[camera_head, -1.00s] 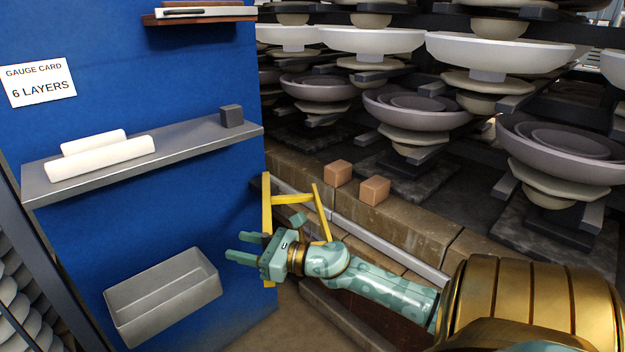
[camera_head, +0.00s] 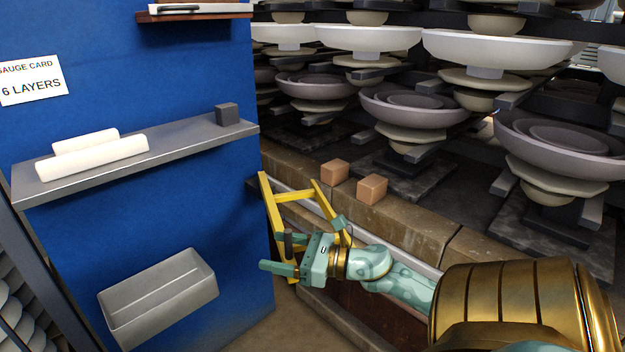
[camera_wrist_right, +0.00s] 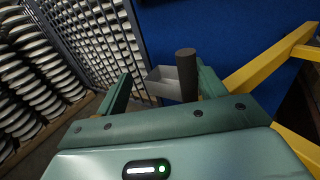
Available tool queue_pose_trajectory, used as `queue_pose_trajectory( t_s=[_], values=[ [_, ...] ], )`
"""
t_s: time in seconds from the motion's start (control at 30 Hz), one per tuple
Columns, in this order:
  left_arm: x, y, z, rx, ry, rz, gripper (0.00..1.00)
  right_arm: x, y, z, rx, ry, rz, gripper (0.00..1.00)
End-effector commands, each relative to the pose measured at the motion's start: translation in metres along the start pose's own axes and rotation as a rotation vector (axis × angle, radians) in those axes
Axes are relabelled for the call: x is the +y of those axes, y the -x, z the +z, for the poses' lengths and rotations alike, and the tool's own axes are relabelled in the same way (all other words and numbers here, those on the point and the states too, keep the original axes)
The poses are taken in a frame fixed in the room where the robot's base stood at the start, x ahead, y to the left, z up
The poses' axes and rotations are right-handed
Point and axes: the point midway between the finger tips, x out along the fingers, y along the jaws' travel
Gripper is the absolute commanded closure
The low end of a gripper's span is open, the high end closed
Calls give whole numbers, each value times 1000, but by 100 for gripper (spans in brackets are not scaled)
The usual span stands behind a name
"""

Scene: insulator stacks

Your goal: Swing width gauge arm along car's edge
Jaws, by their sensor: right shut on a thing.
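The width gauge arm is a yellow frame (camera_head: 294,197) with two long bars and a crosspiece, standing leaning beside the blue panel's right edge at the brick car's edge (camera_head: 410,222). Its yellow bars also show at the right in the right wrist view (camera_wrist_right: 262,72). A dark round handle (camera_head: 289,241) stands upright by the frame; it shows between the fingers in the right wrist view (camera_wrist_right: 187,75), close to the right-hand finger. My right gripper (camera_head: 274,256) is shut on this handle, in front of the frame. The frame's lower part is partly hidden behind my gripper. My left gripper is out of view.
Two small orange-brown blocks (camera_head: 335,172) sit on the car's edge, beside the insulator stacks (camera_head: 415,110). The blue panel (camera_head: 130,215) carries a grey shelf (camera_head: 190,140) with white rolls and a dark cube, a grey bin (camera_head: 160,298) and a gauge card (camera_head: 32,82).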

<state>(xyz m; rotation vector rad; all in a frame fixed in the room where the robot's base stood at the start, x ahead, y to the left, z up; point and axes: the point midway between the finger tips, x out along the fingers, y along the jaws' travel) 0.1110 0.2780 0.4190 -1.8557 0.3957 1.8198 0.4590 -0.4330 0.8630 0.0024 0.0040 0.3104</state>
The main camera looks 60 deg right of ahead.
Motion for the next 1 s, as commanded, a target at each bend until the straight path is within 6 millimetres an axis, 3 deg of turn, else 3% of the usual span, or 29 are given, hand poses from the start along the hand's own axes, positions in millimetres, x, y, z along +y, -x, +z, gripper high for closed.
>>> queue_pose_trajectory(
  t_s=[0.1, 0.4, 0.73, 1.0],
  values=[
    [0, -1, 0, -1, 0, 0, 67, 4, 10, -2, 2, -10, 14, 51],
    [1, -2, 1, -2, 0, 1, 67, 2, 35, -1, 1, -10, 15, 65],
    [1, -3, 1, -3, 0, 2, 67, -5, 61, 0, 0, -4, 7, 65],
    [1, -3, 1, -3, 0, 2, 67, -6, 66, 0, -1, -3, 6, 65]
  ],
)
